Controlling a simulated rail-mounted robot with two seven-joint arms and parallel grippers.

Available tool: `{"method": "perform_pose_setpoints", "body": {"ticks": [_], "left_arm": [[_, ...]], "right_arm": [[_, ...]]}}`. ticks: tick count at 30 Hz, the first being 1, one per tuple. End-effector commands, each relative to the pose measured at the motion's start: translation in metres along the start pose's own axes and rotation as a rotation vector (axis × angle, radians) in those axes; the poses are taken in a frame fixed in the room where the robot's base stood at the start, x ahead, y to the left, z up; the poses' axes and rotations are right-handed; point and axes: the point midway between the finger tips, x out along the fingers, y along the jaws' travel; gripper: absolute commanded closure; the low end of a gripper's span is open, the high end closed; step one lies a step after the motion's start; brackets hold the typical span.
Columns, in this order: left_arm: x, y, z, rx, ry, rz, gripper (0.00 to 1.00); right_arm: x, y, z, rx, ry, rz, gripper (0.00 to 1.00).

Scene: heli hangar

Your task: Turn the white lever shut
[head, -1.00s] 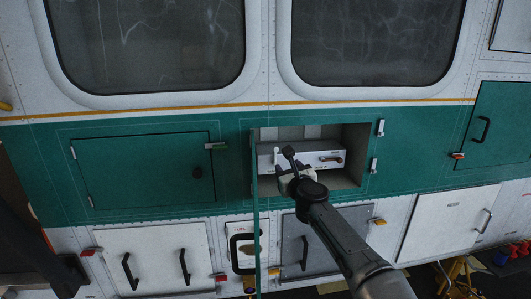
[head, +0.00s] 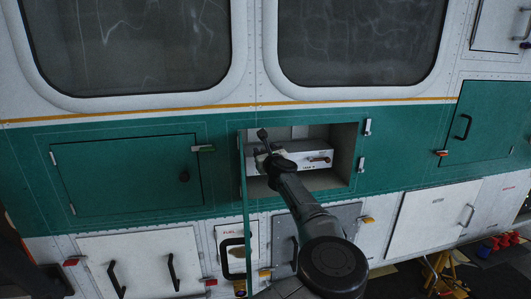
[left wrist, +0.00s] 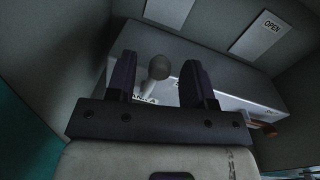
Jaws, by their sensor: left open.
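The white lever (left wrist: 149,92) shows in the left wrist view, with a white stem and a grey ball knob. It stands between the two dark fingers of my left gripper (left wrist: 160,78), which are open on either side of it. I cannot tell whether a finger touches it. In the head view my left gripper (head: 263,142) is at the left end of the white box (head: 290,160) in the open compartment, and it hides the lever there. My right gripper is not in view.
A second, brownish handle (head: 320,158) is on the right of the same box. The compartment walls (head: 344,150) surround the box closely. The opened compartment door (head: 245,215) stands edge-on at the left. An "OPEN" label (left wrist: 271,27) is on the back wall.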

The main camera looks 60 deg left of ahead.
Motion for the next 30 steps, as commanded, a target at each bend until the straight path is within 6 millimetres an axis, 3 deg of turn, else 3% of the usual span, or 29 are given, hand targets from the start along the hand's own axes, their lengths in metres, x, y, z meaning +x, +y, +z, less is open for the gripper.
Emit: {"method": "perform_pose_setpoints", "body": {"ticks": [11, 26, 30], "left_arm": [[0.004, 0.0004, 0.0001, 0.001, 0.0, 0.0, 0.52], [0.0038, 0.0005, 0.0001, 0.001, 0.0, 0.0, 0.98], [0.0038, 0.0005, 0.0001, 0.001, 0.0, 0.001, 1.0]], "right_arm": [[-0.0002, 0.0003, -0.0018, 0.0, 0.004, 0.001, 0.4], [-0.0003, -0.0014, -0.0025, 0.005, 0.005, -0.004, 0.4], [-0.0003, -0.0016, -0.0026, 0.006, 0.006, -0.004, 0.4]]}}
